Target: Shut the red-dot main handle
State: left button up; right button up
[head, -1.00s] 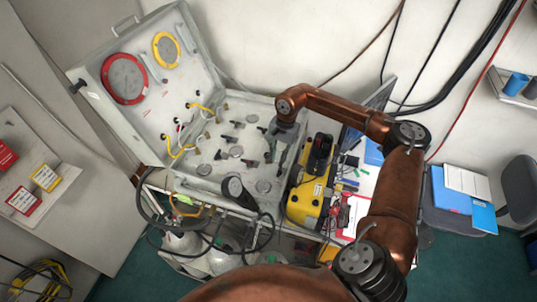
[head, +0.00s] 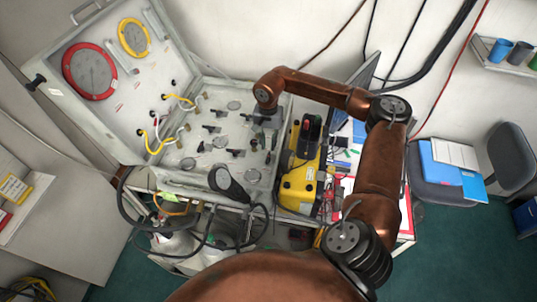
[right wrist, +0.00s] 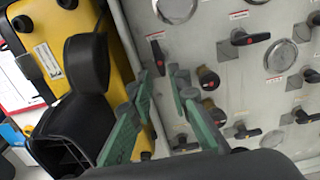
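The open grey case holds the air panel (head: 187,158), with several black lever handles on its face. In the right wrist view, one black handle (right wrist: 250,38) with a small reddish mark lies roughly crosswise at the upper right, and another black handle (right wrist: 158,57) stands just beyond the fingertips. In the head view my right gripper (head: 262,118) is over the panel's right part, small and partly hidden. My left gripper is out of view.
A yellow-and-black device (head: 301,180) stands close against the panel's right side. The case lid (head: 105,85) with red and yellow ringed gauges stands open at the left. A dark cylinder (head: 226,182) and hoses are at the panel's front edge.

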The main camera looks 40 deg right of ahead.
aim_at(268, 156)
notch_tip(268, 156, down, 5)
jog(key=shift+f+p, duration=0.1)
jog(key=shift+p, duration=0.45)
jog(key=shift+f, duration=0.5)
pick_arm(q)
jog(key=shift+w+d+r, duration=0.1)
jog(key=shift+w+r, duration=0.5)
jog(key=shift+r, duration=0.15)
pick_arm(e)
jog(key=shift+f, duration=0.1)
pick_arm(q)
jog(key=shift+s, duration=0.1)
pick_arm(e)
jog(key=shift+c, duration=0.5)
grip_shut()
